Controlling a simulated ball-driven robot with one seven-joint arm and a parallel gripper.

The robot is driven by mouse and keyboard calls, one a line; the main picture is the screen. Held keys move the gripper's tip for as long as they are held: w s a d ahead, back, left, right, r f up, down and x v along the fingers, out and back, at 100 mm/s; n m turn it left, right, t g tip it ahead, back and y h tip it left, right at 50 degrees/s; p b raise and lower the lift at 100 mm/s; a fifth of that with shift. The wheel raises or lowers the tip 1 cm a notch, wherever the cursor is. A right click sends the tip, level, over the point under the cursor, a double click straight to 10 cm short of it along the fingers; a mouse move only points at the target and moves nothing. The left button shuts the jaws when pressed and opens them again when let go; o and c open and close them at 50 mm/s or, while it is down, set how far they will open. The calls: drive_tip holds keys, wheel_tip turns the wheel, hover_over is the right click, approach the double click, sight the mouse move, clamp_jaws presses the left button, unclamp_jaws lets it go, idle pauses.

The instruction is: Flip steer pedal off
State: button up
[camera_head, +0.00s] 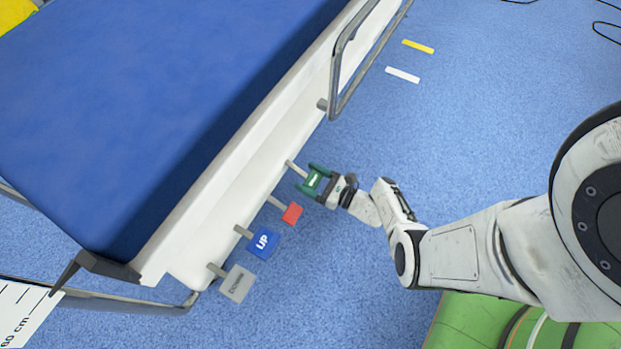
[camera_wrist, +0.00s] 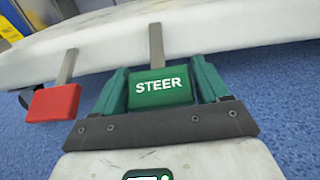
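The steer pedal is a green block with white "STEER" lettering on a grey lever, at the table's lower side. It shows in the wrist view (camera_wrist: 160,88) and in the head view (camera_head: 314,181). My gripper (camera_head: 312,178) reaches it from the right in the head view. In the wrist view my gripper (camera_wrist: 162,90) has one green finger on each side of the pedal. The fingers look close to its sides; whether they press on it I cannot tell.
A red pedal (camera_head: 292,214), a blue "UP" pedal (camera_head: 263,242) and a grey "DOWN" pedal (camera_head: 237,284) line the table's white base (camera_head: 215,222). A metal side rail (camera_head: 337,75) rises above. The blue floor (camera_head: 480,130) to the right is mostly clear.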

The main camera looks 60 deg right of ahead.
drive_tip(key=c, duration=1.1)
drive_tip(key=r+g+p, duration=0.1)
drive_tip(key=p, duration=0.3)
drive_tip(key=shift+s+r, duration=0.15)
drive_tip(key=shift+r, duration=0.05)
drive_tip(key=g+p, duration=0.1)
drive_tip(key=p, duration=0.2)
drive_tip(key=r+g+p, duration=0.1)
drive_tip(key=g+p, duration=0.1)
drive_tip(key=p, duration=0.1)
drive_tip(key=shift+s+r+p, duration=0.15)
drive_tip(key=shift+r+p, duration=0.1)
drive_tip(key=shift+p, duration=0.05)
drive_tip(key=shift+g+p, duration=0.5)
drive_tip(key=shift+p, duration=0.3)
drive_tip(key=o, duration=1.4)
